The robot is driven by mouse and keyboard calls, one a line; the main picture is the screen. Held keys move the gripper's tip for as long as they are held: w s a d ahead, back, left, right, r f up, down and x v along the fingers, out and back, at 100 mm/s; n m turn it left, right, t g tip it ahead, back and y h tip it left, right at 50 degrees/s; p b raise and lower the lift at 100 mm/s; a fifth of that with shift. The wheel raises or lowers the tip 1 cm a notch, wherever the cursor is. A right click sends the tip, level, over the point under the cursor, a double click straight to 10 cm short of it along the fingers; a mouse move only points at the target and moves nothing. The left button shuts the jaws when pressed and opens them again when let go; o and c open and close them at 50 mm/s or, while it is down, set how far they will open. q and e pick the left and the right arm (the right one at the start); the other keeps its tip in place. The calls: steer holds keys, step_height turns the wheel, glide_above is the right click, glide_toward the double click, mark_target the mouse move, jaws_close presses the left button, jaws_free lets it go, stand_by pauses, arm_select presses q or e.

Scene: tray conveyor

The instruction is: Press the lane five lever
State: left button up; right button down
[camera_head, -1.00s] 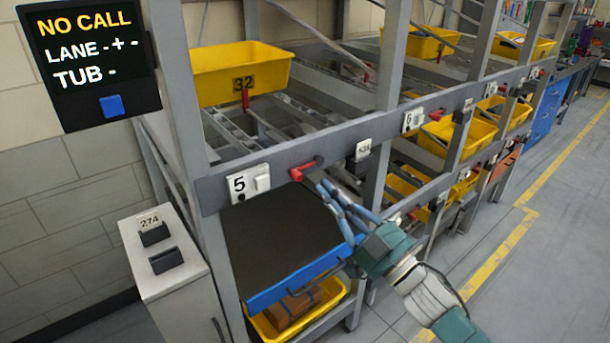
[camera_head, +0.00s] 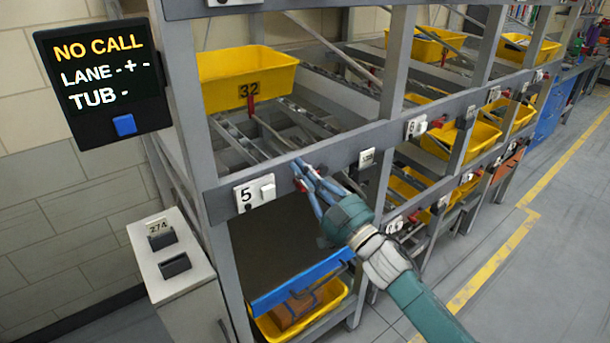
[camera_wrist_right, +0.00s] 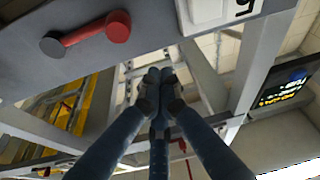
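The lane five plate (camera_head: 255,193) is white with a black 5 and a white switch, fixed on the grey rack beam. The lever beside it is a red arm with a dark pivot; in the wrist view it shows clearly on the beam (camera_wrist_right: 88,35). In the head view my right gripper mostly covers it, with a bit of red visible. My right gripper (camera_head: 302,172) has its blue fingers at the beam by the lever. In the wrist view its fingertips (camera_wrist_right: 158,84) are together and empty, apart from the lever in the picture. My left gripper is not in view.
A yellow tub marked 32 (camera_head: 247,76) sits on the rack above. The display (camera_head: 103,85) reads NO CALL, with dashes for lane and tub. A dark shelf with a blue edge (camera_head: 300,283) lies below the beam. The aisle floor (camera_head: 545,270) is clear.

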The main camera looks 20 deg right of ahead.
steer(key=f, duration=0.4)
steer(key=shift+d, duration=0.4)
steer(key=shift+f, duration=0.1)
